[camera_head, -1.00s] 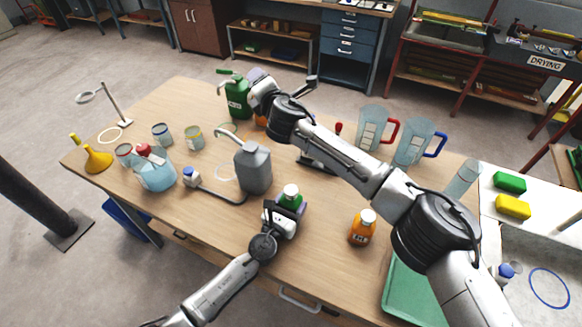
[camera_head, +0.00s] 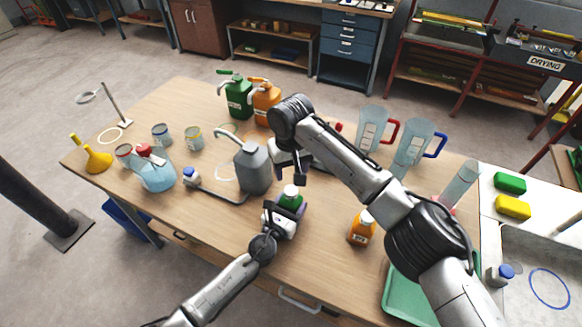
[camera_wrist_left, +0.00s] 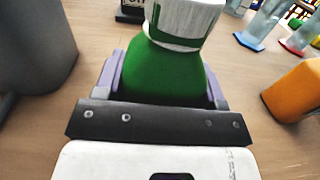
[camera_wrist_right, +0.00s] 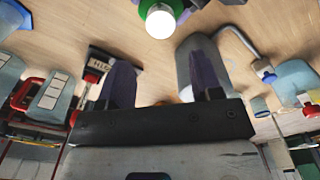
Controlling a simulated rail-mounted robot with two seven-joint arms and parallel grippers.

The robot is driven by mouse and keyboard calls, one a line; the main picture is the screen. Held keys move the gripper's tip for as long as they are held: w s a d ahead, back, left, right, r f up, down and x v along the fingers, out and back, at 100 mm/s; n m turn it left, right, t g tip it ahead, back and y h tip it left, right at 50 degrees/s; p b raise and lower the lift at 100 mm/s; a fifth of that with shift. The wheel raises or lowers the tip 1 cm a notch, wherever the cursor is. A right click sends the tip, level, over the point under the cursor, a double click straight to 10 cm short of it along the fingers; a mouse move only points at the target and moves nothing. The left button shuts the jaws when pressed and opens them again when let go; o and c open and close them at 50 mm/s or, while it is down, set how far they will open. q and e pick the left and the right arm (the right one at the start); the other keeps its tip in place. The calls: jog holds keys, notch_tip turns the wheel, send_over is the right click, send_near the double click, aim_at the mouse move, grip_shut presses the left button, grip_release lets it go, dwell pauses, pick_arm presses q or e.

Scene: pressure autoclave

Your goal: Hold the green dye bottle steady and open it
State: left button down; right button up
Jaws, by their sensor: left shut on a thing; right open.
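The green dye bottle (camera_head: 291,198) stands on the table with a white cap (camera_wrist_left: 185,20) on it. My left gripper (camera_head: 284,212) is shut around the bottle's green body, its purple fingers on both sides in the left wrist view (camera_wrist_left: 165,85). My right gripper (camera_head: 291,178) is open and empty, just above and behind the bottle. In the right wrist view its two purple fingers (camera_wrist_right: 162,85) are apart, and the white cap (camera_wrist_right: 160,22) shows beyond them at the top, not between them.
A grey jug (camera_head: 252,168) stands close left of the bottle. An orange bottle (camera_head: 361,229) stands to the right. Measuring jugs (camera_head: 371,128), a green jug (camera_head: 237,98) and an orange jug (camera_head: 265,102) stand farther back. A green tray (camera_head: 402,290) lies at the right front.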

aim_at(292, 190)
jog(key=shift+s+f, duration=0.2)
jog(key=shift+f, duration=3.75)
jog(key=c, duration=0.9)
jog(key=n, duration=0.2)
jog(key=shift+n, duration=0.3)
jog(key=shift+c, duration=0.2)
jog(key=shift+d, duration=0.1)
jog(key=shift+r, duration=0.35)
jog(key=shift+r, duration=0.75)
